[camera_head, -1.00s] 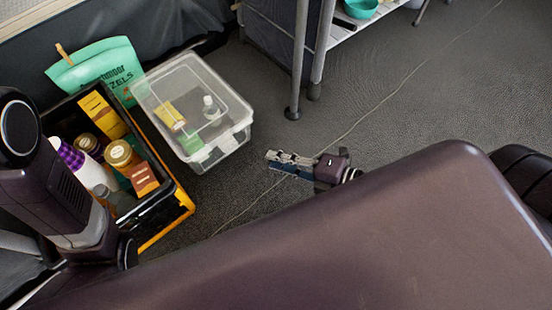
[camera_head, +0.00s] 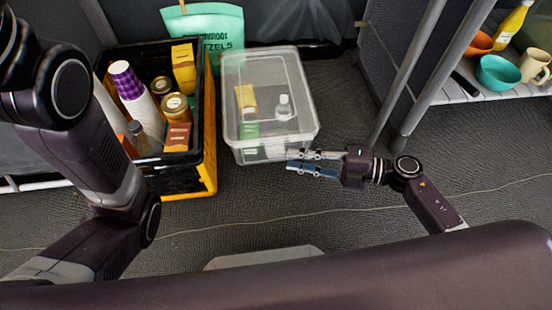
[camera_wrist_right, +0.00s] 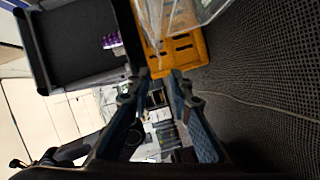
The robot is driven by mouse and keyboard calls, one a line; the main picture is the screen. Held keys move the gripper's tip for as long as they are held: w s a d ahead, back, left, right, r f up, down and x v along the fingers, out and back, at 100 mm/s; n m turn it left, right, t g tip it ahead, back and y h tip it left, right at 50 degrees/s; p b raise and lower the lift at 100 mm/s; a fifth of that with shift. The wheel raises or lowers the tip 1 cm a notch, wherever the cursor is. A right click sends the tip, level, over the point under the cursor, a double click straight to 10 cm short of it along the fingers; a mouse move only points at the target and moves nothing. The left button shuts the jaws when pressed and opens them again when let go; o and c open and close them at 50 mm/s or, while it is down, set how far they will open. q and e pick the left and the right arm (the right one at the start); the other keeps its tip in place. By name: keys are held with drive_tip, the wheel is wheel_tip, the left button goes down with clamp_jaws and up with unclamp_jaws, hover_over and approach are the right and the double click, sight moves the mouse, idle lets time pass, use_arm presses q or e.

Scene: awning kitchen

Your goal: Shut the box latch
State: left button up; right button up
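A clear plastic box (camera_head: 236,149) with a translucent lid (camera_head: 265,65) stands on the dark floor in the head view. Small items inside show through the lid. Its near side faces me; I cannot make out the latch's position clearly. My right gripper (camera_head: 290,162) is at the box's near right corner, fingers pointing left and spread apart with nothing between them. I cannot tell whether it touches the box. In the right wrist view my right gripper (camera_wrist_right: 160,82) is open, and part of the clear box (camera_wrist_right: 195,14) shows at the top. My left gripper is out of view.
A black and yellow crate (camera_head: 210,120) with cups, jars and cartons stands left of the box. A green pretzel bag (camera_head: 215,25) stands behind. A shelf (camera_head: 475,92) with bowls and its metal legs are at the right.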

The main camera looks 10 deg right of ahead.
sight(276, 157)
drive_tip(key=shift+b+x, duration=1.35)
drive_tip(key=shift+x, duration=1.65)
drive_tip(key=shift+c, duration=0.6)
